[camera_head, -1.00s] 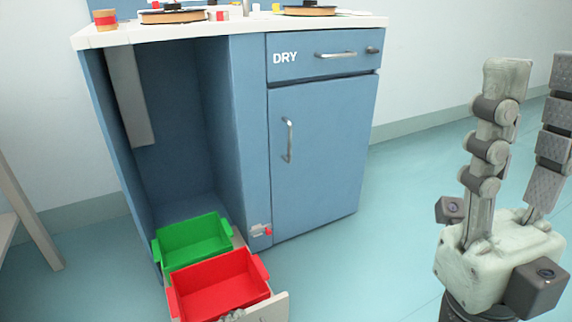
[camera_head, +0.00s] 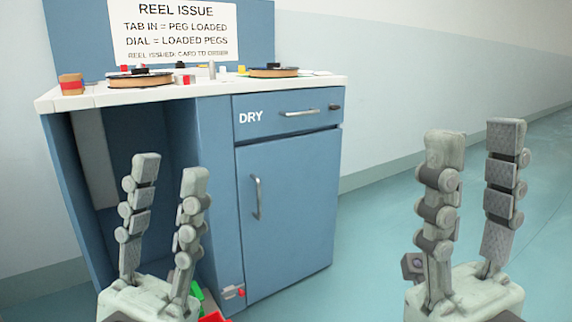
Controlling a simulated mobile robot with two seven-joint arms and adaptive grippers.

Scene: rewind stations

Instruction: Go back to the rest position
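My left gripper (camera_head: 171,165) is upright in front of the blue cabinet's open left bay, its fingers apart with nothing between them. My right gripper (camera_head: 476,140) is upright at the right, over the floor, its fingers apart and empty. Both are clear of the cabinet's worktop and handles as far as I can see. The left gripper hides much of the open bay and the low pull-out there.
The blue cabinet (camera_head: 288,205) has a DRY drawer (camera_head: 270,122) and a door, both shut. Reels (camera_head: 140,80) and small blocks lie on its white top (camera_head: 215,88). Parts of the green bin (camera_head: 196,291) and red bin (camera_head: 213,317) show low down. Floor at right is free.

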